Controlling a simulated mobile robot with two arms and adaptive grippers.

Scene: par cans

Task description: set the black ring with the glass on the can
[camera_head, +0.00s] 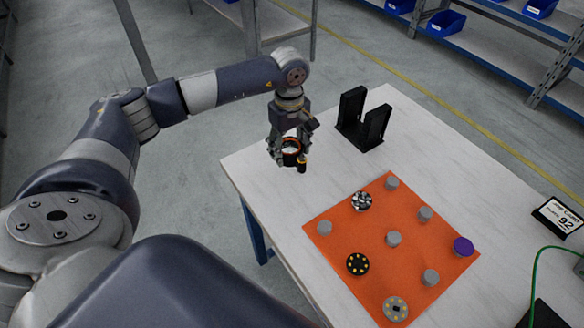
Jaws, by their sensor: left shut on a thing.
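My left gripper (288,153) is shut on a small dark ring (291,147) with an orange-brown rim and a pale middle. An orange mat (345,215) lies on the table with several short grey cans, such as the middle one (393,239). Also on the mat are a black can top with yellow dots (357,264), a grey one with yellow dots (396,308), a black-and-white one (362,201) and a purple-topped can (463,246).
A black two-post stand (363,119) is on the white table (480,190) behind the mat. A sign reading 92 (557,216) and a green cable (537,265) are at the right. Shelves with blue bins (446,23) stand far back. The table between stand and sign is clear.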

